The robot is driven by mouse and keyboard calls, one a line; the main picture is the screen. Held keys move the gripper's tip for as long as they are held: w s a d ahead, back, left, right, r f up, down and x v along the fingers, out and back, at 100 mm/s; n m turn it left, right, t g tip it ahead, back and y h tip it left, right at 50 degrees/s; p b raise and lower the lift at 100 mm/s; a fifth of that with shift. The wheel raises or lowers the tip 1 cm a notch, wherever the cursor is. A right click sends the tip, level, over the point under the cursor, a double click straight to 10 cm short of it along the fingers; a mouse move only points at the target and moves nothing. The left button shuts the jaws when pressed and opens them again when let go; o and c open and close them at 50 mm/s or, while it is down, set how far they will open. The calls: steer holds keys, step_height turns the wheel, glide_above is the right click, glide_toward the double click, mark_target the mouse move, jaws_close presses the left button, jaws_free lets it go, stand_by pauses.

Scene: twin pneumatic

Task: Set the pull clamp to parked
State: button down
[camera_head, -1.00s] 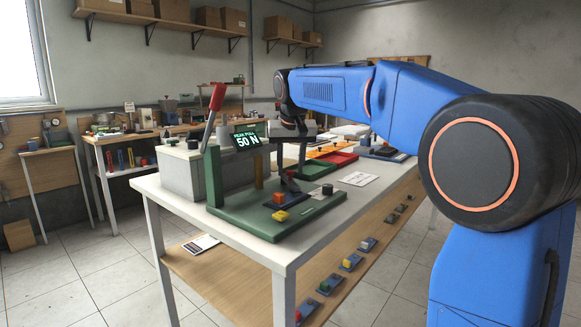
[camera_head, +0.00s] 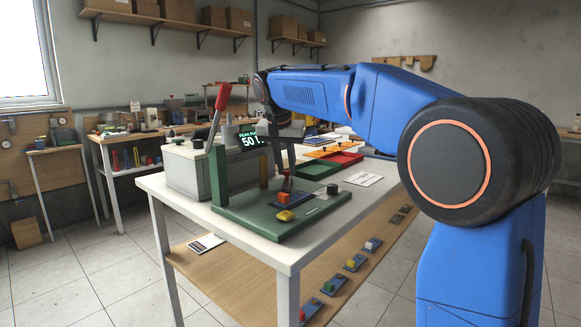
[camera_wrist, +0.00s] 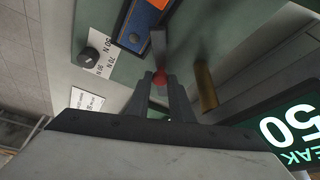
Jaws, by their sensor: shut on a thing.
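The green test stand (camera_head: 305,218) sits on the bench, with a tall red-handled lever (camera_head: 222,97) at its left. An orange block (camera_head: 284,197) and a yellow piece (camera_head: 286,215) are near its front. My gripper (camera_head: 289,166) reaches down over the stand. In the wrist view my gripper (camera_wrist: 161,85) is shut on a red ball knob (camera_wrist: 160,77) at the end of a grey lever (camera_wrist: 158,46), which appears to be the pull clamp's handle. The orange block also shows there, beside the lever (camera_wrist: 157,4). My fingers partly hide the knob, and the clamp's jaw is unclear.
A black knob (camera_wrist: 88,55) with a force scale is on the stand. Green and red trays (camera_head: 345,159) and a white card (camera_head: 364,179) lie on the bench to the right.

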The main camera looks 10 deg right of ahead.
steer(key=shift+a+m, duration=0.15)
steer(key=shift+m, duration=0.15)
steer(key=c, duration=1.6)
jaws_free()
steer(key=v, duration=1.7)
steer(key=shift+a+r, duration=0.15)
steer(key=shift+a, duration=0.05)
